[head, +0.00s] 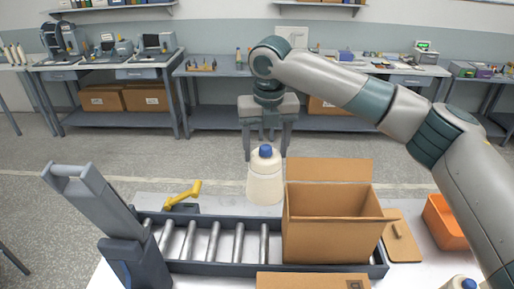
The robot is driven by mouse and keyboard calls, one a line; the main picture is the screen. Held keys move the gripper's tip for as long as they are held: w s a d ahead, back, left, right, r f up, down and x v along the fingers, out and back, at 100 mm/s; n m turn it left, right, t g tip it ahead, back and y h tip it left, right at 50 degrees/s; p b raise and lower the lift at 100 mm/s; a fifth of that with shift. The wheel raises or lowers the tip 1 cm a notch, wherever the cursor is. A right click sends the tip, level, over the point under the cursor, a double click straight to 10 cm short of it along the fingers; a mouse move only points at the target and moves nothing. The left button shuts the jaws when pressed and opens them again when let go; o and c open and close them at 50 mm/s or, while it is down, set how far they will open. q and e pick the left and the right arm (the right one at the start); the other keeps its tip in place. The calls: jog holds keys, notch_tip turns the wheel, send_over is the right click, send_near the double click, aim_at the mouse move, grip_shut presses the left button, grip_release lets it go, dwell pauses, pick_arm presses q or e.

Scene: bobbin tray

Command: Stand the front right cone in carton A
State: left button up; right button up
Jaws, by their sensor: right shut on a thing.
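A cream cone (265,187) with a blue tip hangs upright in my right gripper (266,157), whose fingers are on either side of its upper part. The cone is behind and just left of an open brown carton (325,238), above the table's far edge. The carton stands on the roller track with its back flap up; no letter is readable on it, and its floor is hidden. A second blue-tipped cone (460,285) is cut off at the bottom right. My left gripper is not in view.
The roller track (200,266) has bare rollers left of the carton. A grey upright device (95,200) and a yellow tool (184,198) stand at left. An orange bin (442,222) is at right. A cardboard panel (310,282) with a partial dark mark shows at the bottom edge.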

jog(key=shift+d, duration=6.9)
notch_tip(320, 180, down, 22)
jog(key=b, duration=0.8)
jog(key=shift+f, duration=0.25)
jog(key=o, duration=1.8)
